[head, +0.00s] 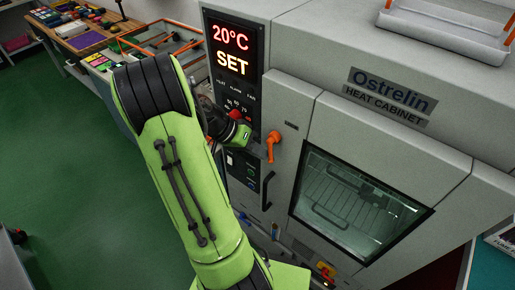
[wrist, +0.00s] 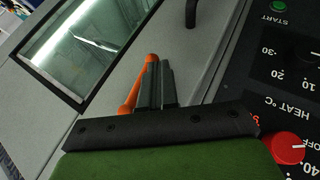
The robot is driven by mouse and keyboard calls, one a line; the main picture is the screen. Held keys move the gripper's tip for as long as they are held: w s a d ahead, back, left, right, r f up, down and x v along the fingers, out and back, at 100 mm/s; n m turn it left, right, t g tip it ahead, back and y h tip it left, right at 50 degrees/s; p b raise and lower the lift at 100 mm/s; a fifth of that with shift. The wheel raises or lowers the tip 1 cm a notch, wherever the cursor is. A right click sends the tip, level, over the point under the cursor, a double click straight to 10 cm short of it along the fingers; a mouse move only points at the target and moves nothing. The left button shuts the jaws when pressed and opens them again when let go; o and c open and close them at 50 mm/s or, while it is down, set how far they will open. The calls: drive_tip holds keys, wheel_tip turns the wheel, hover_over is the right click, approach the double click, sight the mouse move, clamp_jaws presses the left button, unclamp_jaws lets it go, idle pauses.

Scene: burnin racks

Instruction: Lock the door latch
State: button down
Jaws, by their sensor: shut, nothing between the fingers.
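The orange door latch handle (head: 272,146) is on the left side of the heat cabinet's front and hangs roughly downward in the head view. The cabinet door (head: 310,135) with its glass window looks closed against the cabinet. In the wrist view the orange latch (wrist: 128,103) lies just left of my fingers and is partly hidden behind them. My gripper (wrist: 160,68) is shut and empty, its dark fingers pressed together beside the latch. Whether they touch it I cannot tell. In the head view my arm hides most of the gripper.
The control panel (head: 232,75) shows 20°C and SET, left of the latch. A red heat knob (wrist: 286,148) is close to my gripper in the wrist view. A dark handle (head: 267,190) is below the latch. A metal tray (head: 445,30) sits on top. Green floor is clear at left.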

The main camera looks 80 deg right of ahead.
drive_tip(key=g+p, duration=0.1)
drive_tip(key=s+n+g+y+p, duration=0.1)
drive_tip(key=g, duration=0.1)
drive_tip(key=shift+s+a+f+g, duration=0.15)
drive_tip(key=shift+s+a+g, duration=0.05)
drive_tip(key=shift+a+g, duration=0.1)
drive_tip(key=shift+s+a+r+n+g+h+b, duration=0.25)
drive_tip(key=shift+s+n+g, duration=0.6)
drive_tip(key=shift+g, duration=1)
drive_tip(key=shift+s+a+r+n+g+h+p, duration=0.1)
drive_tip(key=shift+s+a+r+n+g, duration=0.35)
drive_tip(key=shift+n+g, duration=1.05)
drive_tip(key=shift+s+a+r+n+g+h+b, duration=0.15)
drive_tip(key=shift+s+n+g, duration=0.6)
drive_tip(key=shift+g, duration=1.4)
drive_tip(key=shift+s, duration=0.1)
drive_tip(key=w+a+f+b, duration=0.2)
drive_tip(key=w+f+b, duration=0.4)
drive_tip(key=w+f, duration=0.2)
drive_tip(key=shift+w, duration=0.8)
